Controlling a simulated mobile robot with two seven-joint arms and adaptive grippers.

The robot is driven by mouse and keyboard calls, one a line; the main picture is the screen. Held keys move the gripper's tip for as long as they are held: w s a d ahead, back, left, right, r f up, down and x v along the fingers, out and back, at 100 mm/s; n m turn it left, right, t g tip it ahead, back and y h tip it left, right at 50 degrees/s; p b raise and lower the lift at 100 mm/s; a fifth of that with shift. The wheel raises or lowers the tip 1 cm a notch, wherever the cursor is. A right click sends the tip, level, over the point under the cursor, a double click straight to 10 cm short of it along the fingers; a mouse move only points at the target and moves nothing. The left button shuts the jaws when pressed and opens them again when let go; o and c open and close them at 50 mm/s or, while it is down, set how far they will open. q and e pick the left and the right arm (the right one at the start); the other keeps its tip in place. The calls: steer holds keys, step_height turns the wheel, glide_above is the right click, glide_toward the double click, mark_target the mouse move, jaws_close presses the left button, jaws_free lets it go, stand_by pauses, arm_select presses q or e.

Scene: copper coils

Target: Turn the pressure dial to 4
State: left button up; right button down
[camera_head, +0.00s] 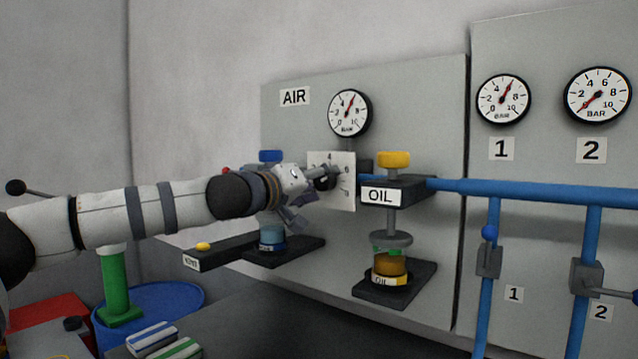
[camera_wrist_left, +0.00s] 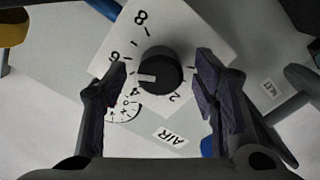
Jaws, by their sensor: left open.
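The pressure dial is a black round knob (camera_wrist_left: 160,71) with a white mark, on a white scale plate (camera_wrist_left: 190,30) with numbers. In the left wrist view the mark points left, roughly toward the 4 and 6 side; the exact reading is unclear. My left gripper (camera_wrist_left: 161,75) is open, one finger on each side of the knob, with visible gaps. In the head view the left gripper (camera_head: 312,180) is in front of the plate (camera_head: 346,192) and partly hides the knob. My right gripper is not in view.
An AIR gauge (camera_head: 349,113) hangs above the dial. An oil unit (camera_head: 394,191) with a yellow cap (camera_head: 394,160) is close on the right, joined to a blue pipe (camera_head: 530,190). A shelf with a yellow button (camera_head: 203,246) is below my left arm.

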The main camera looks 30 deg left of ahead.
arm_select(q)
steer(key=shift+w, duration=0.2)
steer(key=c, duration=1.2)
steer(key=shift+n, duration=0.3)
steer(key=n, duration=1.1)
steer(key=shift+n, duration=0.3)
